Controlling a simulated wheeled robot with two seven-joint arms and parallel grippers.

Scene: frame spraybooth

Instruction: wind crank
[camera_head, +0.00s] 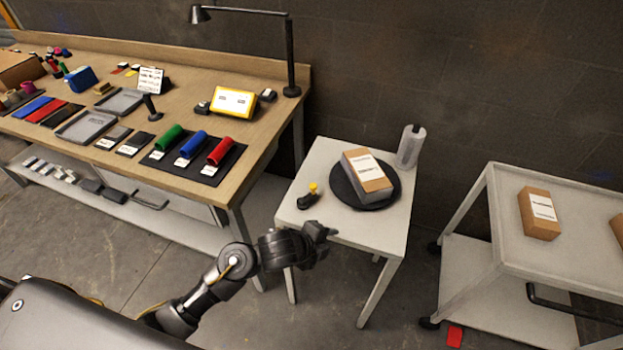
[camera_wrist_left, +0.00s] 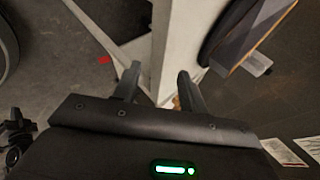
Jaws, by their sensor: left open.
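A small black crank (camera_head: 308,199) with a yellow knob sits on the left part of a small white table (camera_head: 333,158). A round black turntable (camera_head: 346,190) lies to its right, with a brown-and-white box (camera_head: 368,172) on it. My left gripper (camera_head: 324,234) is open and empty by the table's front edge, nearer to me than the crank and apart from it. In the left wrist view its open fingers (camera_wrist_left: 157,82) point toward the white table (camera_wrist_left: 185,35), and the turntable (camera_wrist_left: 226,28) shows at right. The crank does not show there. My right gripper is not in view.
A grey-white cylinder (camera_head: 410,147) stands at the table's back right corner. A wooden workbench (camera_head: 265,115) with coloured rolls and trays is at left. A white cart (camera_head: 500,222) carrying boxes (camera_head: 539,214) is at right. A red piece (camera_head: 455,336) lies on the floor.

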